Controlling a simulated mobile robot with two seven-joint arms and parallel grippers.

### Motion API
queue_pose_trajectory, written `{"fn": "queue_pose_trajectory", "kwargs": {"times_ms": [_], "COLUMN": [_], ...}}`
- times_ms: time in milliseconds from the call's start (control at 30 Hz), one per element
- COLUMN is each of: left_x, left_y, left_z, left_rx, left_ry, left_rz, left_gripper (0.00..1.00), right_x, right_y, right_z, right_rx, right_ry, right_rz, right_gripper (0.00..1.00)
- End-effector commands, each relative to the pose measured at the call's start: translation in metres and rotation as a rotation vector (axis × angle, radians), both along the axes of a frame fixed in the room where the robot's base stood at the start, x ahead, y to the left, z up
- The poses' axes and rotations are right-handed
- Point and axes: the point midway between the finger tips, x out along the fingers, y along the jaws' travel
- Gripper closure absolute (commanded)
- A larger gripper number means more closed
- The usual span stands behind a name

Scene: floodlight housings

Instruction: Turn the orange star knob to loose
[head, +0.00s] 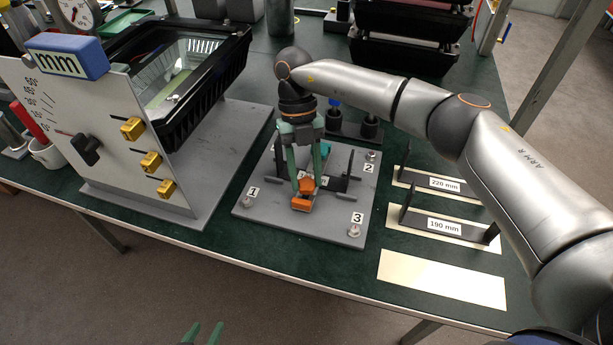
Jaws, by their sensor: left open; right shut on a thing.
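My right gripper (307,182) reaches down over a grey plate (270,222) marked 1, 2 and 3. Its green fingers are shut on a small orange part, which I take to be the orange star knob (307,186). The fingers partly hide it, and its turn position cannot be read.
A white panel (60,110) with a black knob (87,149) and yellow blocks stands at left, before a black floodlight housing (228,75). Dark brackets labelled 220 mm (440,184) and 190 mm (446,227) stand at right. A blank cream rectangle (441,279) lies in front of them.

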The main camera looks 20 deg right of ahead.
Motion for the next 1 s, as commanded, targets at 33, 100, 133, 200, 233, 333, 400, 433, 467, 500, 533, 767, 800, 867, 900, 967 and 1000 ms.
{"fn": "queue_pose_trajectory", "kwargs": {"times_ms": [33,100,133,200,233,333,400,433,467,500,533,767,800,867,900,967,1000], "left_x": [0.0020,0.0039,0.0046,0.0056,0.0059,0.0069,0.0072,0.0072,0.0071,0.0071,0.0071,0.0056,0.0048,0.0034,0.0026,0.0016,0.0011], "left_y": [-0.0007,-0.0016,-0.0019,-0.0027,-0.0029,-0.0039,-0.0041,-0.0041,-0.0041,-0.0040,-0.0040,-0.0038,-0.0037,-0.0036,-0.0035,-0.0034,-0.0033], "left_z": [-0.0007,0.0002,0.0003,-0.0002,-0.0007,-0.0017,-0.0023,-0.0025,-0.0027,-0.0031,-0.0032,-0.0043,-0.0047,-0.0054,-0.0058,-0.0062,-0.0065], "left_rx": [-0.001,-0.003,-0.003,-0.003,-0.002,-0.002,-0.002,-0.002,-0.002,-0.002,-0.002,-0.002,-0.002,-0.002,-0.002,-0.001,-0.002], "left_ry": [-0.005,-0.010,-0.011,-0.011,-0.010,-0.010,-0.011,-0.011,-0.011,-0.011,-0.011,-0.009,-0.008,-0.005,-0.004,-0.002,0.000], "left_rz": [-0.002,-0.003,-0.005,-0.007,-0.008,-0.010,-0.012,-0.012,-0.012,-0.012,-0.012,-0.012,-0.012,-0.012,-0.011,-0.011,-0.011], "left_gripper": [0.50,0.50,0.50,0.50,0.50,0.50,0.50,0.50,0.50,0.50,0.50,0.50,0.50,0.50,0.50,0.50,0.50], "right_x": [0.0003,0.0003,0.0002,0.0002,0.0002,0.0000,0.0000,-0.0001,-0.0001,0.0000,-0.0001,-0.0001,-0.0001,-0.0001,-0.0001,-0.0001,0.0000], "right_y": [0.0009,0.0010,0.0009,0.0012,0.0014,0.0018,0.0018,0.0017,0.0017,0.0017,0.0017,0.0018,0.0018,0.0018,0.0018,0.0018,0.0018], "right_z": [-0.0009,-0.0007,-0.0006,-0.0006,-0.0006,-0.0004,-0.0002,-0.0001,-0.0001,0.0000,0.0001,0.0003,0.0003,0.0003,0.0003,0.0003,0.0003], "right_rx": [-0.002,-0.001,-0.001,-0.001,0.000,-0.001,-0.001,-0.001,-0.001,-0.001,-0.001,0.000,0.000,0.000,0.000,0.000,0.000], "right_ry": [-0.001,-0.001,-0.001,-0.001,-0.001,0.000,0.000,0.000,-0.001,-0.001,-0.001,-0.001,-0.001,-0.001,-0.001,-0.001,-0.001], "right_rz": [0.041,0.096,0.117,0.165,0.183,0.238,0.270,0.280,0.290,0.303,0.310,0.342,0.343,0.344,0.344,0.343,0.343], "right_gripper": [1.00,1.00,1.00,1.00,1.00,1.00,1.00,1.00,1.00,1.00,1.00,1.00,1.00,1.00,1.00,1.00,1.00]}}
